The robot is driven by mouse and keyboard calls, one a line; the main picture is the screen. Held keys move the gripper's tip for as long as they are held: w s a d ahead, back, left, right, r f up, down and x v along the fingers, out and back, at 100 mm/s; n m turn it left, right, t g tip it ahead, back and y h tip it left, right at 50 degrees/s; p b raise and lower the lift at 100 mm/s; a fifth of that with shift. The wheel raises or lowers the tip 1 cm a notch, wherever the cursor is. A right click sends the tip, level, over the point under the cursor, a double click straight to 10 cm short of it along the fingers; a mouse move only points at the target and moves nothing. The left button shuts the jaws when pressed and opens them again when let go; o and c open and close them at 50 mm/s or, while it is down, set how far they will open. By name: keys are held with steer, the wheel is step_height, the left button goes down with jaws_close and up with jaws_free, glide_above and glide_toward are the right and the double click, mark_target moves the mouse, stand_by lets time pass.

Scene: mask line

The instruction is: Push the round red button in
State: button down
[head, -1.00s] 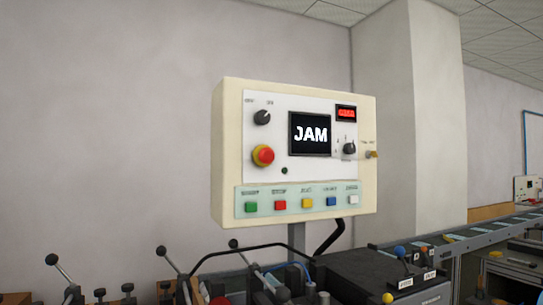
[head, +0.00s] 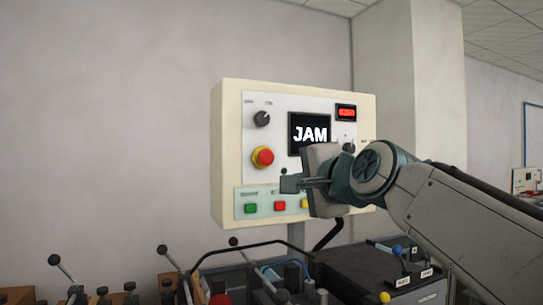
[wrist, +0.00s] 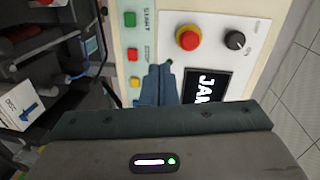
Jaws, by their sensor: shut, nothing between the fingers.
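The round red button (head: 263,156) is a mushroom-shaped knob on a yellow collar, on the white face of the cream control panel (head: 230,92). It stands proud of the panel, left of the screen reading JAM. In the wrist view the red button (wrist: 188,38) is near the top, beyond the fingertips. My gripper (head: 290,184) is shut and empty in front of the panel, to the right of and below the button, apart from it. In the wrist view my gripper's fingers (wrist: 163,72) are together. My arm hides part of the screen and the lower right of the panel.
A black selector knob (head: 262,118) is above the button. A row of square buttons, with a green one (head: 251,209) and a flat red one (head: 280,206), is below. Levers and machine parts (head: 170,255) stand under the panel. The wall to the left is clear.

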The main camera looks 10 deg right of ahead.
steer(key=shift+m+t, duration=0.6)
steer(key=shift+m, duration=0.2)
steer(key=r, duration=0.2)
steer(key=d+r, duration=0.1)
steer(key=r, duration=0.1)
steer(key=shift+s+r, duration=0.15)
steer(key=shift+r, duration=0.05)
steer(key=shift+a, duration=0.1)
steer(key=p, duration=0.4)
glide_toward(268, 157)
steer(key=w, duration=0.4)
steer(key=shift+w+a+p, duration=0.25)
steer(key=shift+w+a, duration=0.1)
steer(key=shift+w, duration=0.3)
steer(key=shift+w+a+p, duration=0.2)
steer(key=shift+w+a, duration=0.15)
steer(key=shift+w, duration=0.3)
steer(key=shift+d, duration=0.1)
